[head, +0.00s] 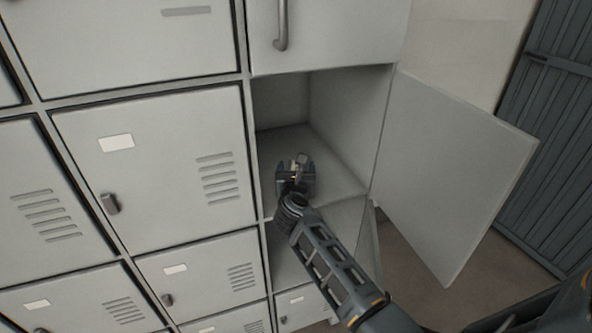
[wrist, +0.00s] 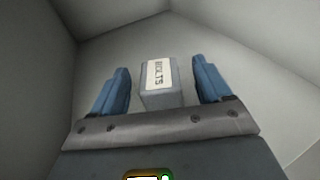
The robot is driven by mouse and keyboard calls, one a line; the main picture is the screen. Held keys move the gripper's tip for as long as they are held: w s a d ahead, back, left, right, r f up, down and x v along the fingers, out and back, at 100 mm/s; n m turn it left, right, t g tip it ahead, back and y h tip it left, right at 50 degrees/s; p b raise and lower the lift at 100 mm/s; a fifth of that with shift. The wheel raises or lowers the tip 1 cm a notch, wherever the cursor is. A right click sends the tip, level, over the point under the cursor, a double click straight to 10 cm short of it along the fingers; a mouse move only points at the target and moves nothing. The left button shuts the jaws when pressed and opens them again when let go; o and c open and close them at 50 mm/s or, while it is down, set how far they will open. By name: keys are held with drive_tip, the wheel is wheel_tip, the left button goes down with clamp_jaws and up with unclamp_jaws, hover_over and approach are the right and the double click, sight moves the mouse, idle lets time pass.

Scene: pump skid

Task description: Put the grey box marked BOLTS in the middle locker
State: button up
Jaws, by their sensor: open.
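The grey box (wrist: 158,88) with a white label reading BOLTS is inside an open locker (head: 345,110). In the wrist view it sits between the two blue fingers of my gripper (wrist: 160,92), with a gap on each side. My gripper is open and reaches into the locker, low over its floor. In the head view my gripper (head: 296,170) partly hides the box (head: 301,159), which shows small and pale just beyond it. The box appears to rest on the locker floor, though its contact is not clearly seen.
The open locker's door (head: 450,170) is swung wide to the right. Below is another open compartment (head: 290,262). Shut grey lockers (head: 160,165) fill the left, and a shut one with a handle (head: 325,30) is above. The locker floor around the box looks clear.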

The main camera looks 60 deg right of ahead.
drive_tip(key=v, duration=1.2)
drive_tip(key=shift+r+b, duration=0.25)
drive_tip(key=shift+b, duration=0.2)
drive_tip(key=s+a+r+m+t+y, duration=0.3)
drive_tip(key=s+a+m+y, duration=0.4)
drive_tip(key=s+a+m, duration=0.5)
drive_tip(key=s+a+r+m+t+y, duration=0.3)
drive_tip(key=s+a+m+y, duration=0.4)
drive_tip(key=s+a+m, duration=0.5)
drive_tip(key=s+a, duration=0.2)
drive_tip(key=s, duration=0.5)
drive_tip(key=shift+a+r+t, duration=0.15)
drive_tip(key=shift+a+t, duration=0.05)
drive_tip(key=shift+t, duration=0.1)
